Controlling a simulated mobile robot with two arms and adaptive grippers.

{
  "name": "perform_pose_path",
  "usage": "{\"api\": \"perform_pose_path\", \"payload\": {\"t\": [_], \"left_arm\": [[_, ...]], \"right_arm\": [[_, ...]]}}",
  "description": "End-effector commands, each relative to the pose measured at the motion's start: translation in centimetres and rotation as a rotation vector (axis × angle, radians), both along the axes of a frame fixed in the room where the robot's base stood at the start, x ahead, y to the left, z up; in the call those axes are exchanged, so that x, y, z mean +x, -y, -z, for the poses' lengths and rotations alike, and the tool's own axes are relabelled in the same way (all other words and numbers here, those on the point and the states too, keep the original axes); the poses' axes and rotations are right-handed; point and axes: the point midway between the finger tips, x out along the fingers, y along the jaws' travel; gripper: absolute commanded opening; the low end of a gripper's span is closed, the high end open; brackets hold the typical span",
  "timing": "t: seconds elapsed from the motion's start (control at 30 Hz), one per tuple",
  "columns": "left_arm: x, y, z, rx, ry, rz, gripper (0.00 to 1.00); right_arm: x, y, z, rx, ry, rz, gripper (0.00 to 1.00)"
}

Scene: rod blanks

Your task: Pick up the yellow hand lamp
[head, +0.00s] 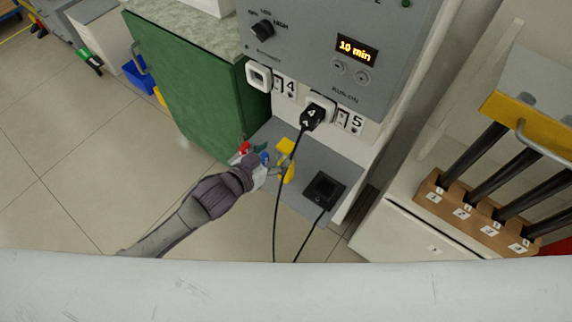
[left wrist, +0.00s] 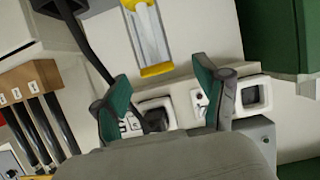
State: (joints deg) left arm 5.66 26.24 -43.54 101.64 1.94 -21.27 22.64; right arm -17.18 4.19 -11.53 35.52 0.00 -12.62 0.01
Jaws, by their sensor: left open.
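In the left wrist view the lamp (left wrist: 157,70) shows as a yellow frame around a pale clear tube. It lies beyond the fingertips of my left gripper (left wrist: 162,80), roughly in line with the gap between them. The green-padded fingers are spread, with nothing held. I cannot tell how far the lamp is from the pads. My right gripper is in neither view.
A black box (head: 324,190) with a cable is to the right. A green cabinet (head: 190,85) stands left, and a rack of dark rods (head: 470,220) right.

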Motion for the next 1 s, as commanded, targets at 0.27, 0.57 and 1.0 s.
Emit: {"api": "perform_pose_path", "payload": {"t": [0.27,0.57,1.0], "left_arm": [[1.8,1.8,1.8,-0.001,-0.001,0.0,0.73],[3.6,3.1,3.0,0.0,0.0,0.0,0.73],[3.5,3.1,3.0,0.001,-0.001,0.0,0.26]], "right_arm": [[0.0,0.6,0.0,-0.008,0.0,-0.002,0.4],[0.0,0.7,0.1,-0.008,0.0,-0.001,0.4],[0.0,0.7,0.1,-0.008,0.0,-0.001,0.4]]}}
